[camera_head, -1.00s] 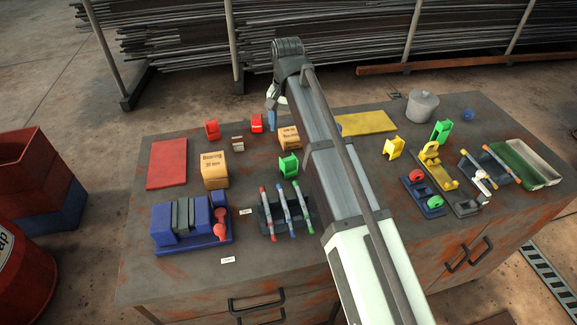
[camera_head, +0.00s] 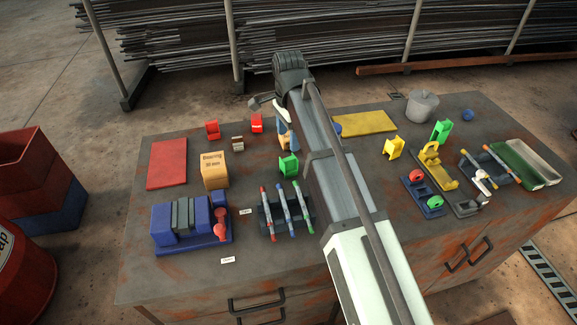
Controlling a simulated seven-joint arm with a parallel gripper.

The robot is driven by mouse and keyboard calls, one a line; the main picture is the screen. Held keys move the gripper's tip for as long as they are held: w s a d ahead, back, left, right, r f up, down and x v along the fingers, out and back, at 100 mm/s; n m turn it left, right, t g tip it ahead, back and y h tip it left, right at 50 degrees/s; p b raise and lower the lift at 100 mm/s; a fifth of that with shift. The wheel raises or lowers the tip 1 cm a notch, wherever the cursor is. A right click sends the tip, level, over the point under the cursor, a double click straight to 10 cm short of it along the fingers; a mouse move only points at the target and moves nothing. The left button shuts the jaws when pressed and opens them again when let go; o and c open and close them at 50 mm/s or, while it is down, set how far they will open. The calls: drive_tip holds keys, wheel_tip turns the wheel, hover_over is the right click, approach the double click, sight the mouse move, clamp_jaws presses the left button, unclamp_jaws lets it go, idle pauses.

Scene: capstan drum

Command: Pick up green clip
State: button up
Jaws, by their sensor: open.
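Two green clips stand on the workbench. One green clip (camera_head: 289,166) is near the middle, just left of my arm and behind the pen rack. Another green clip (camera_head: 441,131) is at the back right, right of my arm. My gripper (camera_head: 283,130) shows only in part, with a blue fingertip beside the small cardboard box, behind and above the middle clip. It is open, and no clip shows in it. My own arm hides much of it.
The small cardboard box (camera_head: 284,142) is partly covered by my gripper. A larger bearing box (camera_head: 214,170) stands left of the middle clip. The pen rack (camera_head: 266,218) is in front. A yellow clip (camera_head: 394,148) and a yellow plate (camera_head: 364,122) lie right of my arm. Red clips (camera_head: 212,129) stand back left.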

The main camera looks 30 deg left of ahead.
sight(288, 158)
drive_tip(key=shift+f, duration=5.75)
drive_tip(key=shift+c, duration=0.3)
drive_tip(key=c, duration=1.1)
